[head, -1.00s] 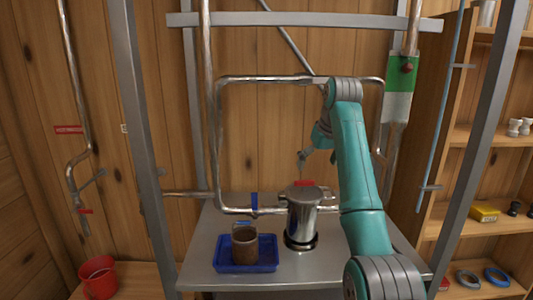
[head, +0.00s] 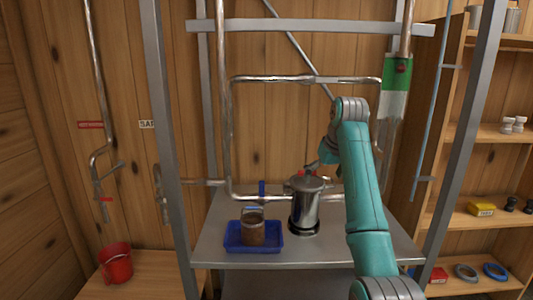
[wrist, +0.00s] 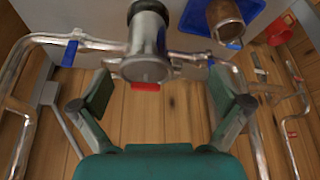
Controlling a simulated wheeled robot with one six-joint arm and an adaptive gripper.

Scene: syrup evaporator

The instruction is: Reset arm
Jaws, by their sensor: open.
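My gripper (wrist: 160,103) is open in the wrist view, with its two fingers wide apart and nothing held between them. In the head view my arm reaches up and its gripper end (head: 313,165) is partly hidden behind the arm, close to the steel pot. The steel lidded pot (head: 305,208) stands upright on the metal table (head: 335,246). It also shows in the wrist view (wrist: 146,40), beyond the fingers and apart from them.
A blue tray (head: 232,243) holds a brown cup (head: 252,232) left of the pot. Pipes (head: 232,140) frame the table's back. Steel posts (head: 172,150) stand either side. A red bucket (head: 116,264) is at the left; a shelf (head: 478,228) is at the right.

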